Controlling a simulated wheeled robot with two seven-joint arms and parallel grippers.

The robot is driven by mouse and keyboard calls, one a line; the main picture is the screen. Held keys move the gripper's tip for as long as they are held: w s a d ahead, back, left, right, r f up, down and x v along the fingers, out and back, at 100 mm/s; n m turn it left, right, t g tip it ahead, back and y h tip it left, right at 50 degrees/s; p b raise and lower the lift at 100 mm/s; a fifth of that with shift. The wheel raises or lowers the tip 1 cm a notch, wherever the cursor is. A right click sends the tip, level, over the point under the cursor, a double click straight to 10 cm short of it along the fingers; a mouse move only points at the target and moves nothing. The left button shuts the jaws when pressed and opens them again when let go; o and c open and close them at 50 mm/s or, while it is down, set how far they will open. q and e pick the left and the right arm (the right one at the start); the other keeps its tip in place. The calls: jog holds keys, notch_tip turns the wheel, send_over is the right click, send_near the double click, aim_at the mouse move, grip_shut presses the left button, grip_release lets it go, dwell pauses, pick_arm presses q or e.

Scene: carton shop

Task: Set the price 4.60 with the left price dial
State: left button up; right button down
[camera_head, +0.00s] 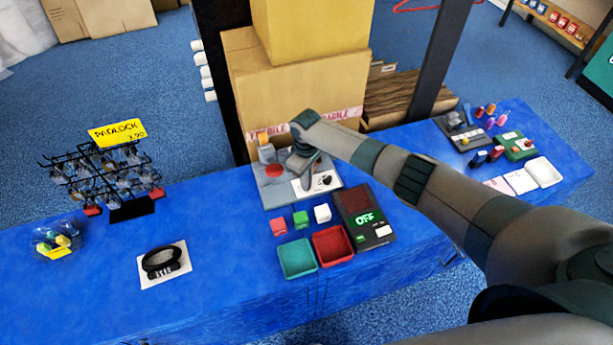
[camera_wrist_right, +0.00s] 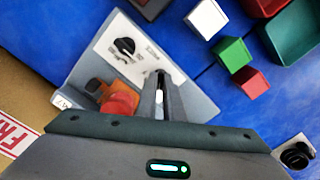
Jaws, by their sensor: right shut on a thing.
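A grey machine (camera_head: 267,192) stands on the blue table, with a white dial plate (camera_head: 302,191) on its front part. One black dial (camera_head: 325,181) shows uncovered on the plate's right side; it also shows in the right wrist view (camera_wrist_right: 125,46). My right gripper (camera_head: 305,172) comes down over the plate's left side. In the right wrist view its fingers (camera_wrist_right: 161,92) are close together at the plate, shut on the left price dial, which they hide. No price reading is legible. My left gripper is not in view.
A red button (camera_head: 274,170) and an orange part (camera_head: 264,141) are on the machine beside my gripper. A display box reading OFF (camera_head: 377,232), small blocks (camera_head: 300,219) and green and red trays (camera_head: 297,259) stand in front. Cartons (camera_head: 295,85) rise behind. A padlock rack (camera_head: 100,180) with a 3.90 sign stands left.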

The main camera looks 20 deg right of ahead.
jog(key=shift+r+m, duration=0.1)
jog(key=shift+m, duration=0.4)
jog(key=shift+w, duration=0.1)
jog(key=c, duration=1.9)
grip_release()
jog(key=shift+o, duration=0.2)
notch_tip(320, 180, up, 17)
jog(key=b, duration=0.3)
jog(key=shift+r, duration=0.15)
